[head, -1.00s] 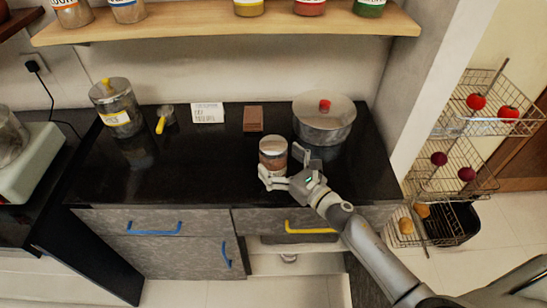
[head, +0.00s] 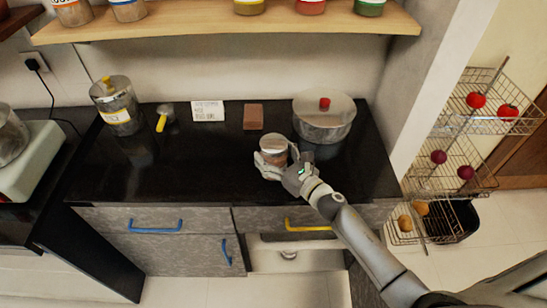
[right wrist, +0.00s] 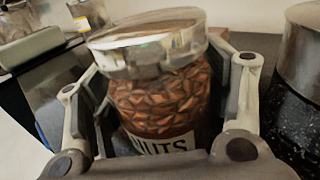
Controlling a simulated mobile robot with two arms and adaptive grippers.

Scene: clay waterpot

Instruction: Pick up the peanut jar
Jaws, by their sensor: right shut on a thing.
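The peanut jar (head: 273,147) stands near the front edge of the black counter, in front of the steel pot. The jar's lower part is hidden by the gripper. I cannot tell whether its base touches the counter. My left gripper is not in view.
A steel pot (head: 324,122) with a red knob stands close behind and right of the jar. The counter's left front is clear.

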